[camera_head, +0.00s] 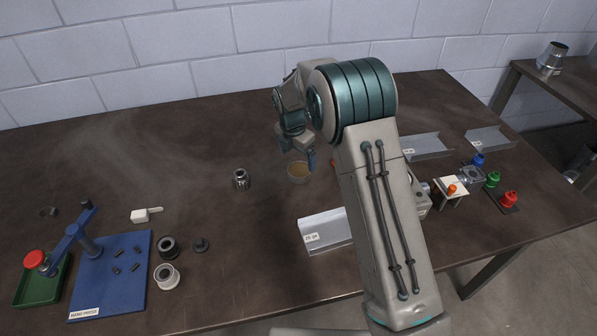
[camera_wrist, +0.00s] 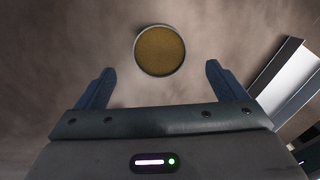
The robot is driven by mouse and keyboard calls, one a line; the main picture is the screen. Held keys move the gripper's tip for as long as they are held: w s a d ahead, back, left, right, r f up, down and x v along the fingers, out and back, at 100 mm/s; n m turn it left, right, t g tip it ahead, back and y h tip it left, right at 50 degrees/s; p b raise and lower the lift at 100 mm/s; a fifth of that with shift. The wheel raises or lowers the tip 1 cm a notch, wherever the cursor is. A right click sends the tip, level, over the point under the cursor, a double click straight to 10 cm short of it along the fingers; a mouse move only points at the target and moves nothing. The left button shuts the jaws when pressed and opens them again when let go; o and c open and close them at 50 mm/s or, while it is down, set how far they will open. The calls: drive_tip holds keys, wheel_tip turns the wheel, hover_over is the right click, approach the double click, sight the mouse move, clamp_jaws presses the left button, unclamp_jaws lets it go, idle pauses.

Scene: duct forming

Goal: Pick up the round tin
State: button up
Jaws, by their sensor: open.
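The round tin (camera_head: 299,173) stands on the brown table and has a tan or golden top. In the wrist view the round tin (camera_wrist: 160,50) shows as a golden disc with a pale rim, a little beyond my fingertips and between their lines.
A blue hand press (camera_head: 112,275) is at front left. The table (camera_head: 200,130) behind the toothed part is clear.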

sight(299, 170)
drive_tip(key=shift+w+d+f+p, duration=0.15)
drive_tip(key=shift+f+p, duration=0.35)
drive_tip(key=shift+f, duration=0.95)
drive_tip(key=shift+w+d+f+p, duration=0.15)
drive_tip(key=shift+f+p, duration=0.3)
drive_tip(key=shift+f, duration=0.95)
drive_tip(key=c, duration=1.1)
